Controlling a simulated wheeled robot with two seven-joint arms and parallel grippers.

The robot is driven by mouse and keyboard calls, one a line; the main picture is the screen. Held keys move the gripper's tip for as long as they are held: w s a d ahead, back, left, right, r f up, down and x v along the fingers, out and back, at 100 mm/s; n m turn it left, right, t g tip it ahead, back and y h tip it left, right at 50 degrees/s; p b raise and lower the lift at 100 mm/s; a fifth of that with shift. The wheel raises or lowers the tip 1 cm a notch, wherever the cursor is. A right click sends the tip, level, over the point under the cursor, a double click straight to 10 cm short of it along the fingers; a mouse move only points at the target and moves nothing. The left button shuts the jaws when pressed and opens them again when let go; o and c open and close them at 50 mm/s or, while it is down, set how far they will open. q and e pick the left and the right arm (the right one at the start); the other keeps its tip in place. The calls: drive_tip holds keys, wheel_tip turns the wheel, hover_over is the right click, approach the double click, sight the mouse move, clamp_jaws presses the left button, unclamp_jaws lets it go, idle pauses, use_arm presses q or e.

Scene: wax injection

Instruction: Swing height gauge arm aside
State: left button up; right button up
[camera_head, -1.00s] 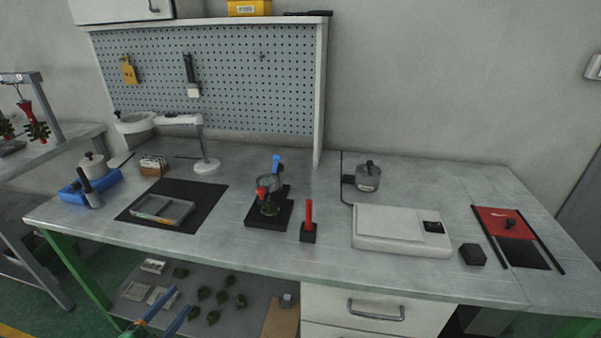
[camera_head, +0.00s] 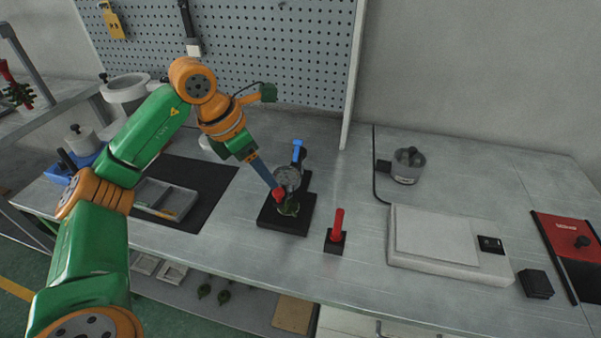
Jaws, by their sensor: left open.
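The height gauge (camera_head: 288,179) stands on a black square base (camera_head: 287,225) in the middle of the bench. It has a round dial, a blue top part (camera_head: 297,150) and a red knob (camera_head: 278,194) on its left side. A small green piece (camera_head: 289,208) sits on the base under the dial. My left gripper (camera_head: 274,187) reaches in from the upper left, with its blue fingers at the red knob. The fingers overlap the knob in this view; I cannot tell whether they touch it. My right gripper is out of view.
A red-handled tool in a black block (camera_head: 336,236) stands right of the gauge. A white flat device (camera_head: 445,243) and a grey lidded pot (camera_head: 407,165) are farther right. A grey tray (camera_head: 166,199) lies on a black mat at left. A pegboard (camera_head: 285,50) stands behind.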

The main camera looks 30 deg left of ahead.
sight(278, 191)
use_arm(q)
drive_tip(key=x, duration=0.5)
drive_tip(key=shift+s+d+f, duration=0.25)
drive_tip(key=shift+s+d, duration=0.05)
drive_tip(key=shift+d, duration=0.05)
drive_tip(key=shift+w+f, duration=0.15)
drive_tip(key=shift+f, duration=0.1)
drive_tip(key=shift+r, duration=0.1)
clamp_jaws()
idle(0.6)
